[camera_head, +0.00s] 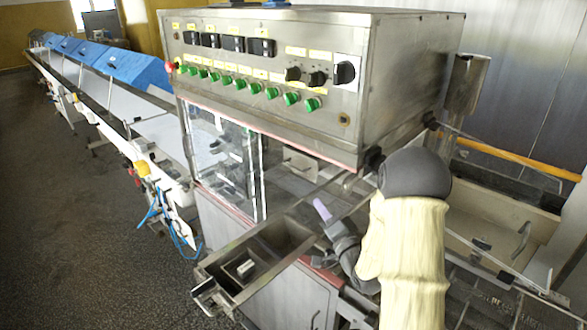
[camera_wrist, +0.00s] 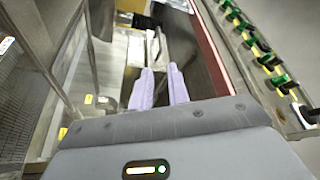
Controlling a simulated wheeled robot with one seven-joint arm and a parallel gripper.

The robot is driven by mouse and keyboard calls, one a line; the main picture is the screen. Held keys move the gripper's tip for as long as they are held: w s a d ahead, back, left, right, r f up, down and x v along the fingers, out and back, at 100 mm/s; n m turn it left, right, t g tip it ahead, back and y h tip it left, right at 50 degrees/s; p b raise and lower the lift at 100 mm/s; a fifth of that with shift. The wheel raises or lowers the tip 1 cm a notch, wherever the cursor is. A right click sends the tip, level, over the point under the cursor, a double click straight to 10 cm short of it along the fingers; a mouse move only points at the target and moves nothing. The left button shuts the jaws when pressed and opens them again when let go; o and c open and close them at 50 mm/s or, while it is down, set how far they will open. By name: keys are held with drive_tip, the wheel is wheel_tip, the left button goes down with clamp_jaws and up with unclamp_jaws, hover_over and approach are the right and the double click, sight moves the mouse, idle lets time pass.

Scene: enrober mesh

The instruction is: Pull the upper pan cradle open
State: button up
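A grey metal cradle with a dark open pan (camera_head: 270,240) juts from the front of the machine, below the control box. I cannot tell for sure whether this is the upper pan cradle. My gripper (camera_head: 322,209), with pale purple fingers, is at the right of this pan and appears to be above its rim; my forearm hides part of the area behind. In the wrist view, the two fingers (camera_wrist: 160,82) are apart with a narrow gap, and I see nothing held between them. Dark and grey metal surfaces lie beyond the fingertips, too blurred to tell contact.
The steel control box (camera_head: 265,80) with green knobs overhangs the area. A clear guard panel (camera_head: 225,160) stands left of the pan. A beige bin with a handle (camera_head: 490,225) is at the right. A long conveyor with blue covers (camera_head: 130,70) runs back left; the floor in front is clear.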

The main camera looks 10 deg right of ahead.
sight(294, 168)
drive_tip(key=p+x, duration=0.8)
drive_tip(key=x, duration=0.8)
drive_tip(key=shift+w+r, duration=0.15)
drive_tip(key=shift+w+a+p, duration=0.2)
drive_tip(key=shift+w+p, duration=0.15)
drive_tip(key=shift+w, duration=0.15)
clamp_jaws()
